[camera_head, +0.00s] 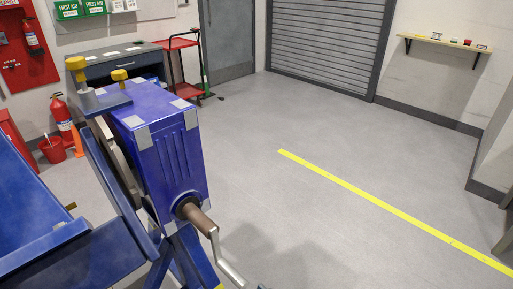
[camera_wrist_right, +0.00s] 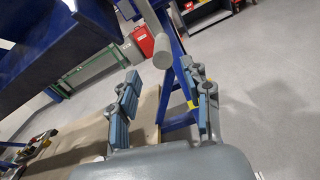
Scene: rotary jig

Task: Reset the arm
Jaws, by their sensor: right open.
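My right gripper (camera_wrist_right: 160,76) shows in the right wrist view with its two blue-padded fingers apart and nothing between the pads. A grey round bar (camera_wrist_right: 152,30), which looks like the crank handle of the jig, hangs down just beyond the fingertips, apart from them. In the head view the crank handle (camera_head: 228,262) slants down from a brown shaft on the front of the blue gearbox (camera_head: 158,155) of the rotary jig. Neither gripper shows in the head view, and my left gripper is in no view.
A blue jig frame (camera_head: 75,260) fills the lower left of the head view. Behind stand a grey workbench (camera_head: 110,62), a red cart (camera_head: 180,43) and a fire extinguisher (camera_head: 62,118). The floor right of the jig is clear, crossed by a yellow line (camera_head: 380,203).

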